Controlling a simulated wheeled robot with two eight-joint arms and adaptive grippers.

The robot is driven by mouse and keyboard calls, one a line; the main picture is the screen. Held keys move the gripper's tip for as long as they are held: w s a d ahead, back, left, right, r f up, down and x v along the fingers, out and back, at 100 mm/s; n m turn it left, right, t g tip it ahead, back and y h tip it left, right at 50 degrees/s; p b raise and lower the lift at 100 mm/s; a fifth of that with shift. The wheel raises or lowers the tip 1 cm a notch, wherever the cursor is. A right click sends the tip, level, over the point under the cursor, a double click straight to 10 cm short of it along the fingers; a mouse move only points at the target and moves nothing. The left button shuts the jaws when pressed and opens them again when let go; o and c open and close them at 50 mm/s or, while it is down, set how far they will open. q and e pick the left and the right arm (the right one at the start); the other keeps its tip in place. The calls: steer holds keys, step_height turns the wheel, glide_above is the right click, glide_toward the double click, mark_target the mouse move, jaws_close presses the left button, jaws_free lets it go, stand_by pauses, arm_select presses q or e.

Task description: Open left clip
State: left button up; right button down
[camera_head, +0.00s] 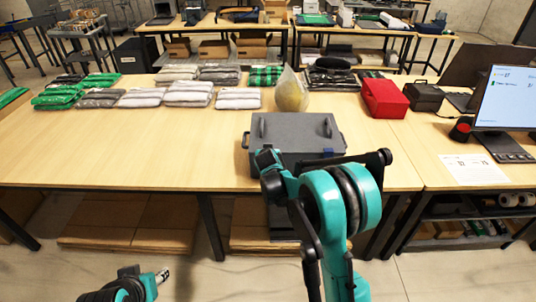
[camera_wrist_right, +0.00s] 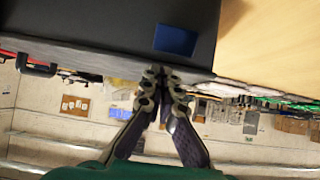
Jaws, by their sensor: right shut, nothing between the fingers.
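A grey lidded box (camera_head: 290,131) stands on the front table with its lid down. Two upright grey tabs, a left one (camera_head: 262,126) and a right one (camera_head: 327,127), rise on its top; I cannot tell if these are clips. A blue patch (camera_head: 328,153) is on its front, also seen in the right wrist view (camera_wrist_right: 175,40). My right arm covers part of the front. My right gripper (camera_wrist_right: 163,74) is shut and empty, tips close to the box's edge near the blue patch; contact is unclear. My left gripper (camera_head: 162,275) is low, away from the table, its fingers unclear.
Folded grey and green garments (camera_head: 190,93) lie in rows at the left. A filled clear bag (camera_head: 291,92) stands behind the box. A red box (camera_head: 384,98) and a monitor (camera_head: 508,98) are to the right. The tabletop left of the box (camera_head: 150,150) is clear.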

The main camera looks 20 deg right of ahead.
step_height(320, 180, up, 4)
steer(key=w+p, duration=0.1)
steer(key=p, duration=0.2)
steer(key=s+a+r+p, duration=0.1)
steer(key=s+a, duration=0.1)
steer(key=s, duration=0.6)
steer(key=shift+s, duration=0.4)
steer(key=shift+a, duration=0.1)
steer(key=s+r+n+g+y, duration=0.1)
steer(key=s+r, duration=0.2)
steer(key=s, duration=0.4)
steer(key=s+r+g, duration=0.1)
steer(key=s+r, duration=0.3)
steer(key=s, duration=0.4)
steer(key=s+a+f+n+y, duration=0.1)
steer(key=s, duration=0.7)
steer(key=s+a+f+n+g+y, duration=0.1)
steer(key=s, duration=0.8)
steer(key=shift+s+a+g, duration=0.3)
steer(key=shift+a, duration=0.1)
